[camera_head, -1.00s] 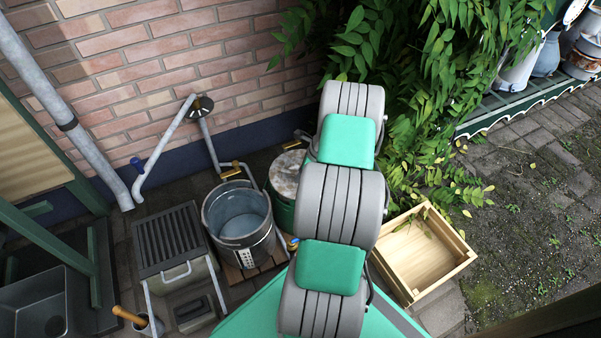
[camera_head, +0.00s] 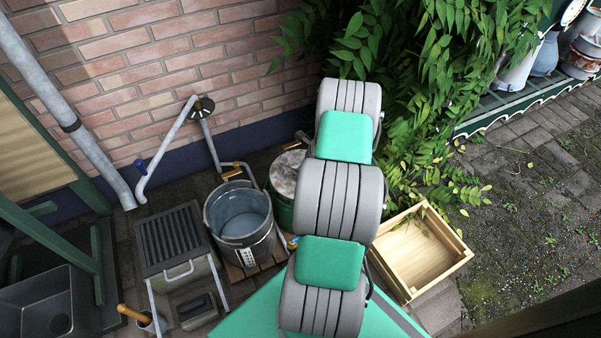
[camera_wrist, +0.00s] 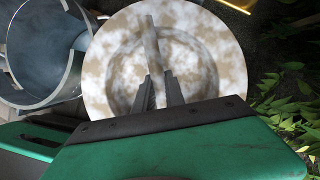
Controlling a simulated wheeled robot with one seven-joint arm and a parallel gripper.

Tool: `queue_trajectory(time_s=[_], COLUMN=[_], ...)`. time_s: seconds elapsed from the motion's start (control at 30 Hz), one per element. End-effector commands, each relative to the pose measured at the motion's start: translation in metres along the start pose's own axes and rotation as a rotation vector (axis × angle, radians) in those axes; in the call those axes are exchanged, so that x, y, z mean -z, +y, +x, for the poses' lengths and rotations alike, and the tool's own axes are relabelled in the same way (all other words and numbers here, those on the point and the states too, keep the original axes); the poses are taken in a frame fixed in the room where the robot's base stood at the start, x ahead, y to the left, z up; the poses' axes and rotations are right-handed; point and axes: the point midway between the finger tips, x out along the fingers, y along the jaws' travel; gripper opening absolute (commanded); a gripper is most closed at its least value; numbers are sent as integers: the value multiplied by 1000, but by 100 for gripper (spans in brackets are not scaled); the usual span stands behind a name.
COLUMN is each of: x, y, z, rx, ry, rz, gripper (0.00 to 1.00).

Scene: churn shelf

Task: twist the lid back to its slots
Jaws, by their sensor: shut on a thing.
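The lid (camera_wrist: 105,75) is round, mottled white and brown, with a raised bar (camera_wrist: 151,45) across its sunken middle. It fills the centre of the wrist view. My gripper (camera_wrist: 160,88) is over the lid with its two dark fingers shut on the bar. In the head view the lid (camera_head: 287,170) sits on top of a dark green churn (camera_head: 281,213), partly behind my arm. My gripper is hidden there. Whether the lid is seated in its slots cannot be seen.
A metal bucket (camera_head: 240,222) stands on wooden slats left of the churn. A wooden crate (camera_head: 418,250) lies at right. Leafy branches (camera_head: 420,110) hang close behind and right of my arm. A brick wall (camera_head: 150,70) with pipes is at the back.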

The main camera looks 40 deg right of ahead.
Motion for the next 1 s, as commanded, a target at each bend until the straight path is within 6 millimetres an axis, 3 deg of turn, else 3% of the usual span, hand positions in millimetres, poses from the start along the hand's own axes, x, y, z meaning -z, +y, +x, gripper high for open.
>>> queue_trajectory(time_s=[0.83,0.87,1.0], x=[-1,-1,-1], y=[-2,-2,-1], z=[-1,-1,-1], rx=[43,43,42], ry=[-3,-3,-2], rz=[93,92,93], gripper=[0,16,28])
